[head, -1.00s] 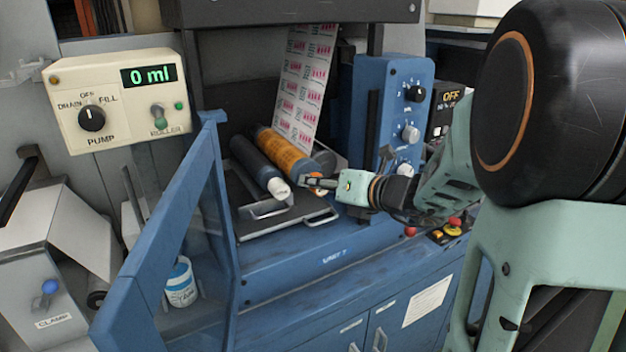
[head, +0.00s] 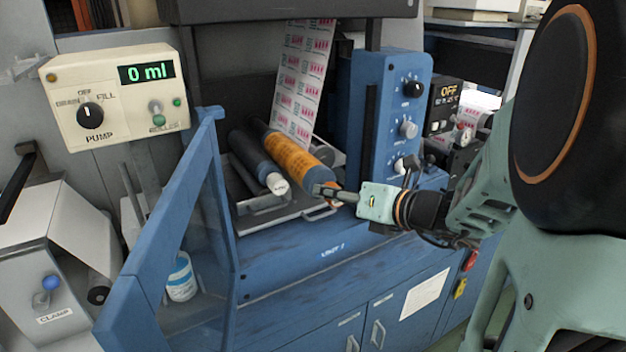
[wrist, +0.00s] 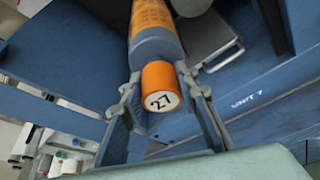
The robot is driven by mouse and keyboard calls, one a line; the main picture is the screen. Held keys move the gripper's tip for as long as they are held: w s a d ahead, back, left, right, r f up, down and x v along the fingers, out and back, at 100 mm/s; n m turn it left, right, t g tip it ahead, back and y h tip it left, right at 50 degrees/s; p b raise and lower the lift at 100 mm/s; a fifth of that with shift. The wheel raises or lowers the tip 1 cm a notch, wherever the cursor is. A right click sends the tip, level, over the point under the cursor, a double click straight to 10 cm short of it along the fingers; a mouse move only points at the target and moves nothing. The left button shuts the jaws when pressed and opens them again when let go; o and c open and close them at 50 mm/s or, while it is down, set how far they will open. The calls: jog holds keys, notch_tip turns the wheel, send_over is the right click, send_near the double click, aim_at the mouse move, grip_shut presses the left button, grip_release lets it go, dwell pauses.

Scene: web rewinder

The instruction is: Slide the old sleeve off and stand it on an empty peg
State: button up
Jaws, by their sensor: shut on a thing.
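The sleeve (head: 295,158) is a long cylinder with an orange band and blue-grey ends, lying at a slant in the machine's opening. My gripper (head: 332,195) is shut on its near end. In the wrist view, the sleeve's orange end (wrist: 160,84), with a white face marked 27, sits between my two fingers (wrist: 162,100). The sleeve sticks out past the front of the dark roller (head: 256,163) with a white end beside it. Its far end is hidden in the machine, so I cannot tell how much is still on its shaft. I cannot make out any peg.
A blue hinged guard (head: 165,225) stands open on the left. A printed web (head: 305,75) hangs behind the sleeve. A blue knob panel (head: 392,110) stands close on the right. A tray with a handle (head: 290,222) lies below. The pump box (head: 115,100) reads 0 ml.

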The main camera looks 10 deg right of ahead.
jog(key=shift+s+d, duration=0.15)
jog(key=shift+s, duration=0.2)
jog(key=o, duration=2)
jog(key=shift+c, duration=0.2)
jog(key=shift+s+d+r+p, duration=0.3)
jog(key=shift+s+p, duration=0.1)
jog(key=shift+s, duration=0.15)
jog(key=p+v, duration=0.3)
jog(key=v, duration=0.4)
jog(key=shift+s+p, duration=0.3)
jog(key=shift+d, duration=0.1)
